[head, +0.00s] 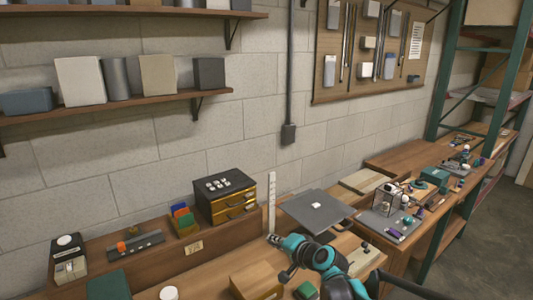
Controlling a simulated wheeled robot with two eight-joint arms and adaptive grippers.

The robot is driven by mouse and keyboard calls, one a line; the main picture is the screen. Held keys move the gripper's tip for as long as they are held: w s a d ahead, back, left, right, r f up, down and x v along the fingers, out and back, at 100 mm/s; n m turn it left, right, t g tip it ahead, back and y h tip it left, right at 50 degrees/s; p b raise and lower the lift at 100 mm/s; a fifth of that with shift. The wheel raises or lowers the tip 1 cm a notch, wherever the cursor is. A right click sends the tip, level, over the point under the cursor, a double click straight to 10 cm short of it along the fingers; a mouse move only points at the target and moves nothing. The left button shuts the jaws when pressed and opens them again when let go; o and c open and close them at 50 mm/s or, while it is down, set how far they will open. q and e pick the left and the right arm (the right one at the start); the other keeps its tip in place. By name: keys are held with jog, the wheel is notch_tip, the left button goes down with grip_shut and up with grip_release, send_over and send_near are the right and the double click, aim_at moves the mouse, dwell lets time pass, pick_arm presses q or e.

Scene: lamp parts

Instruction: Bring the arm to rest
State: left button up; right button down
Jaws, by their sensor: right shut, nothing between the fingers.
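My right arm comes in at the bottom, right of centre, with dark links and teal joints. Its gripper (285,274) is shut and empty, above the wooden bench and left of the arm's teal joints. It is small and dark here, and I cannot tell whether it touches anything. A wooden block or box (256,281) shows just below and left of it. My left gripper is not in view.
A grey square plate (314,212) lies behind my arm. A dark drawer box (224,196) stands on the raised ledge at left. A grey tray (391,228) with small parts lies at right. A green-framed rack (441,95) stands at far right.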

jog(key=s+d+f+n+g+h, duration=0.1)
jog(key=s+d, duration=0.4)
jog(key=s, duration=0.5)
jog(key=s+d+f+n+g+h, duration=0.1)
jog(key=s+d+f+n+h, duration=0.2)
jog(key=s, duration=0.8)
jog(key=s+d+f+n+g+h, duration=0.2)
jog(key=s+d+n+h, duration=0.1)
jog(key=s+d, duration=0.5)
jog(key=shift+s+f, duration=0.3)
jog(key=shift+s, duration=0.95)
